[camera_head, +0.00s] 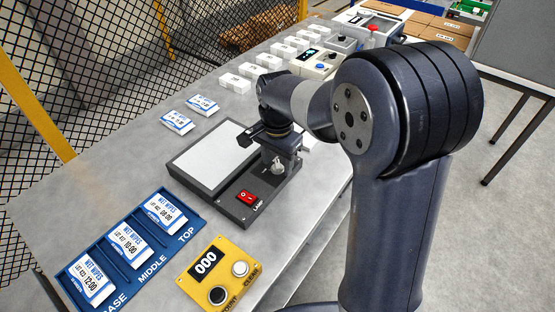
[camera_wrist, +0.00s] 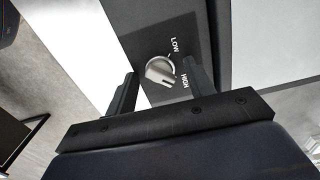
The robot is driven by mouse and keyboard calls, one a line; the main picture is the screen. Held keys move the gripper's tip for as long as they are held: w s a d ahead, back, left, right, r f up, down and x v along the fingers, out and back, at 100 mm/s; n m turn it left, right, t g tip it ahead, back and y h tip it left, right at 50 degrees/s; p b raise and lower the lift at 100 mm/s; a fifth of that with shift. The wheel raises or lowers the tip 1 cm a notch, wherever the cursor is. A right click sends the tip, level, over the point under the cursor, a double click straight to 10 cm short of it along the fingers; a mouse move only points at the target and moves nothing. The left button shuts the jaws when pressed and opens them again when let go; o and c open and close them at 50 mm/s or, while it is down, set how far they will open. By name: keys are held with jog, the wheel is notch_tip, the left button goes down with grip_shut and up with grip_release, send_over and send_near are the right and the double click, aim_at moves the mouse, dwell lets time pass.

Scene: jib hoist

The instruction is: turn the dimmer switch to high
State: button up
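The dimmer switch is a silvery round knob (camera_wrist: 160,71) with a raised grip bar, set on a dark panel. White LOW and HIGH labels stand at its right in the wrist view, LOW above and HIGH below. The grip bar lies slantwise; I cannot tell surely which label it points at. In the head view the knob (camera_head: 278,169) shows just under my gripper. My gripper (camera_wrist: 159,80) is open, with one finger on each side of the knob. Gaps show between the knob and both fingers. The head view partly hides the fingertips.
The knob sits on a light box (camera_head: 212,155) with a pale top plate and a red rocker switch (camera_head: 247,196) marked LAMP. A yellow counter box (camera_head: 219,273) and a blue tray (camera_head: 183,205) of wipe packs stand in front. White boxes and devices line the table behind.

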aim_at(277, 164)
jog(key=shift+r, duration=0.15)
notch_tip(277, 164, up, 11)
jog(key=shift+f, duration=0.2)
dwell(0.3)
notch_tip(277, 164, down, 11)
jog(key=shift+r, duration=0.1)
dwell(0.5)
jog(key=shift+r, duration=0.1)
dwell(0.4)
